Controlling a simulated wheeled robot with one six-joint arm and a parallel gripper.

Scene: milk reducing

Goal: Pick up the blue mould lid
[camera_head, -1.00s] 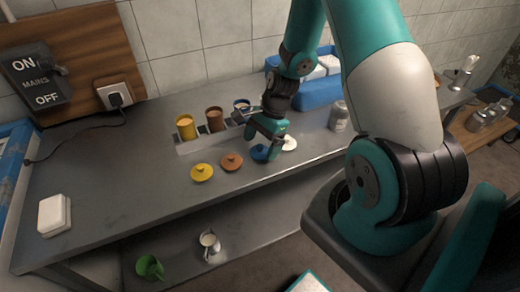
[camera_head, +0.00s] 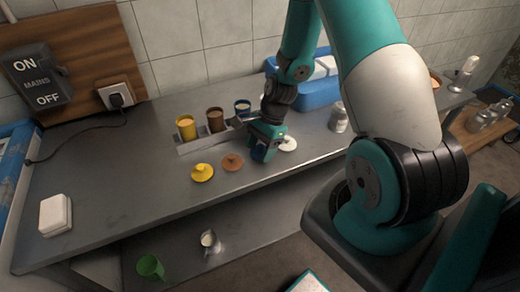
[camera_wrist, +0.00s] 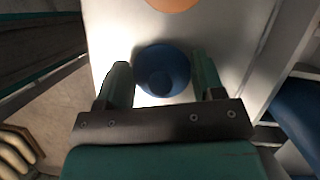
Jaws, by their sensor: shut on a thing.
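The blue mould lid (camera_wrist: 163,70) is round with a small knob and lies between the two fingers of my gripper (camera_wrist: 162,84) in the wrist view. My gripper is shut on the lid. In the head view my gripper (camera_head: 262,153) is low over the bench, right of the orange-brown lid, and hides most or all of the blue lid. I cannot tell whether the lid is clear of the bench top.
The yellow lid (camera_head: 202,172), orange-brown lid (camera_head: 233,162) and white lid (camera_head: 287,143) lie in a row on the grey bench (camera_head: 120,165). A grey bottle (camera_head: 339,118) stands to the right.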

